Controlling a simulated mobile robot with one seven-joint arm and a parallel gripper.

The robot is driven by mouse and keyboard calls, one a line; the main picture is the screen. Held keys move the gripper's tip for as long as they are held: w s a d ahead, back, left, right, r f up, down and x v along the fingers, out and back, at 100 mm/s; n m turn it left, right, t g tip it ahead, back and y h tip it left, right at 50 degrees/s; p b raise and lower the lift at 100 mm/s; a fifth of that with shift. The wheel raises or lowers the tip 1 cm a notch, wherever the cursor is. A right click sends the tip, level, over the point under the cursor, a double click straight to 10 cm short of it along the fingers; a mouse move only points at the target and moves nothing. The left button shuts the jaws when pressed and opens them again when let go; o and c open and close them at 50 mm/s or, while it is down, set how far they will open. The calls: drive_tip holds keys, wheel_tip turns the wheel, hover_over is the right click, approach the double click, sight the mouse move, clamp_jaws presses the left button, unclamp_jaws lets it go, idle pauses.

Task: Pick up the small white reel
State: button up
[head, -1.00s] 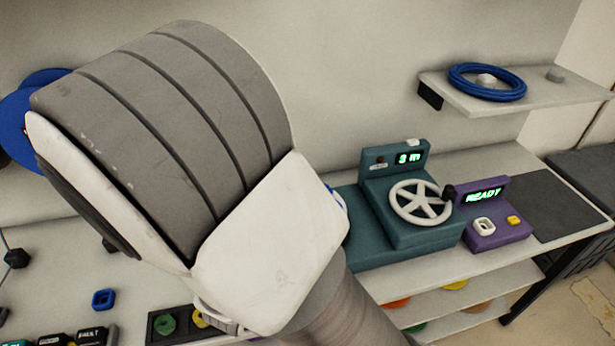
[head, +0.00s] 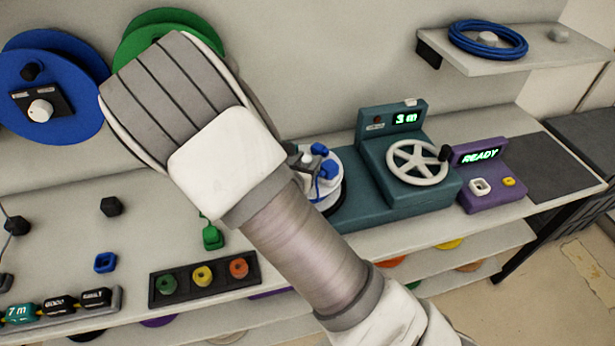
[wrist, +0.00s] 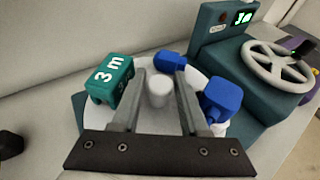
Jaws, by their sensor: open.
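The small white reel (head: 332,196) sits on the teal machine's left part, partly hidden behind my arm in the head view. In the wrist view it shows as a white disc (wrist: 205,128) with a pale round hub (wrist: 159,92), two blue connectors (wrist: 222,97) on the right and a teal "3 m" tag (wrist: 110,78) on the left. My gripper (wrist: 161,72) is open. In the wrist view its fingers appear on either side of the hub, with gaps. Whether they touch the reel I cannot tell.
The teal machine (head: 385,205) with a white handwheel (head: 418,162) stands right of the reel. A purple "READY" box (head: 490,190) is beyond it. Blue (head: 75,70) and green (head: 150,25) wall reels are at the left. A tray of coloured knobs (head: 215,286) lies in front.

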drive_tip(key=shift+x, duration=1.45)
clamp_jaws()
drive_tip(key=shift+r, duration=0.1)
